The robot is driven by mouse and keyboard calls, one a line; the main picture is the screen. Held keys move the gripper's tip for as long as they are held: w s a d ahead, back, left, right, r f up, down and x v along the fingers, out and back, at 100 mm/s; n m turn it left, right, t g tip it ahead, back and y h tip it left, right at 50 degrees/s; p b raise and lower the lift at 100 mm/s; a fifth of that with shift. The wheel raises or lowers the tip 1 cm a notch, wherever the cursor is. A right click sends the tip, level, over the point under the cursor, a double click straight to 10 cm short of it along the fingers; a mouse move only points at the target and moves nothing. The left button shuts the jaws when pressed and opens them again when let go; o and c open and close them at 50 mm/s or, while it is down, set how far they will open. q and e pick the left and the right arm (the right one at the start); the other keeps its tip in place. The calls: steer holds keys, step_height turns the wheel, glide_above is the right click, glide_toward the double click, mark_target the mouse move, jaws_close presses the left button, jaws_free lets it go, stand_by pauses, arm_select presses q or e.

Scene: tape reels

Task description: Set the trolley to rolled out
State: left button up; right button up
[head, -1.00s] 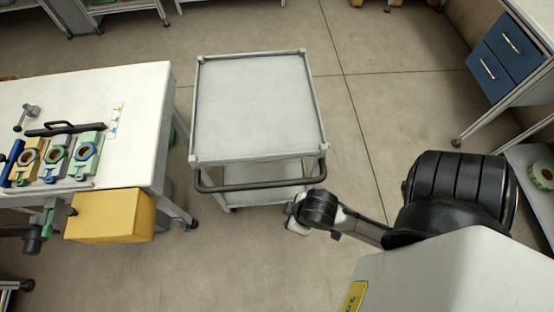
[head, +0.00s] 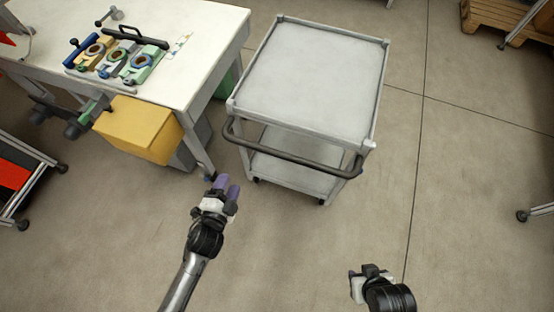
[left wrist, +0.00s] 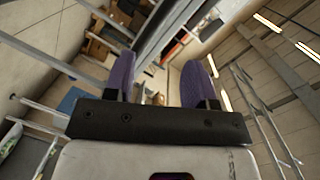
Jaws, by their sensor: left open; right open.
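The trolley (head: 318,82) is a grey two-deck cart with an empty top, standing on the floor right of the white workbench. Its dark handle bar (head: 290,158) runs along the near side, facing me. My left gripper (head: 228,184) has purple fingers and is open and empty, short of the handle's left end and apart from it. In the left wrist view its two purple fingers (left wrist: 160,78) stand apart with nothing between them. My right gripper (head: 358,284) is at the bottom, well short of the trolley; its fingers are barely visible.
The white workbench (head: 205,45) carries several coloured reel fixtures (head: 118,55) and has a yellow box (head: 140,128) under its near edge. A wooden pallet (head: 490,18) lies at the top right. The floor right of and in front of the trolley is clear.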

mark_target(284, 154)
arm_select(q)
steer(key=w+d+f+m+h+b, duration=0.2)
steer(key=d+f+m+h+b, duration=0.15)
steer(key=d+m+h, duration=0.5)
steer(key=shift+w+d+r+m+g+h+b, duration=0.1)
steer(key=shift+w+d+r+m+b, duration=0.35)
steer(key=shift+w+d, duration=0.95)
steer(key=shift+w+d+r+m+g+h+b, duration=0.15)
steer(key=shift+w+d+r+m+b, duration=0.55)
steer(key=shift+w, duration=1.15)
steer(key=shift+w+d+r+m+g+h, duration=0.1)
steer(key=shift+w+d+m, duration=0.2)
steer(key=shift+w+d, duration=1.2)
steer(key=shift+w+a, duration=0.1)
steer(key=shift+a, duration=0.05)
steer(key=shift+c, duration=0.3)
jaws_close()
